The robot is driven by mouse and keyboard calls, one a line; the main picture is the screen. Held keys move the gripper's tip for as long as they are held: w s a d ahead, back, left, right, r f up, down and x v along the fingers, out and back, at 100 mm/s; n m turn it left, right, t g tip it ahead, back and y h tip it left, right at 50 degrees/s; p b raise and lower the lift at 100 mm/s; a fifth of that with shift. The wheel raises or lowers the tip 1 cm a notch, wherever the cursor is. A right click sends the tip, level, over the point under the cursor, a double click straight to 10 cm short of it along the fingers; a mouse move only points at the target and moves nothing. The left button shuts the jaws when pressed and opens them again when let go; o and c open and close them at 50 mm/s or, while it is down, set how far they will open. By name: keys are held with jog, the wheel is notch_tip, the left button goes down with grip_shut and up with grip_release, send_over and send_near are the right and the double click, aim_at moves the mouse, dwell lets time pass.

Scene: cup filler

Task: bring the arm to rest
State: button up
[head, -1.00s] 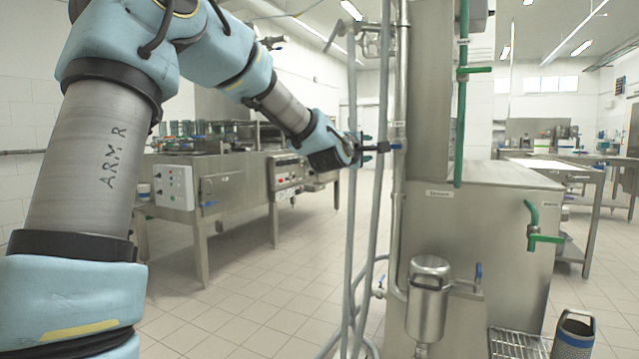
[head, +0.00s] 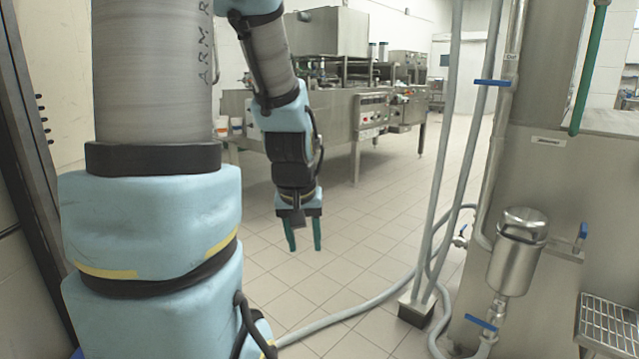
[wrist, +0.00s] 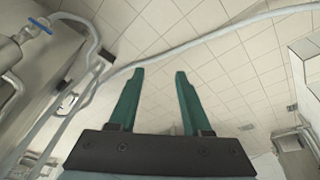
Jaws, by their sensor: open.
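My gripper (head: 304,234) hangs at the end of my arm in the head view, its two green fingers pointing down over the tiled floor. The fingers are apart with nothing between them. In the wrist view the same open fingers (wrist: 157,88) show against bare floor tiles. My arm is bent, with the forearm hanging down left of the grey pipes. The gripper touches nothing.
Grey vertical pipes (head: 443,150) and a steel machine (head: 580,200) with a steel canister (head: 517,250) stand on the right. A grey hose (head: 350,312) crosses the floor. A steel filling machine (head: 340,110) stands behind.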

jog(key=s+a+f+m+g, duration=0.1)
jog(key=s+a+f+g, duration=0.1)
jog(key=s+a, duration=0.3)
notch_tip(320, 180, up, 21)
jog(key=d+p, duration=0.1)
jog(key=p, duration=1.9)
jog(key=shift+s+d+f+y, duration=0.15)
jog(key=shift+s+y, duration=0.15)
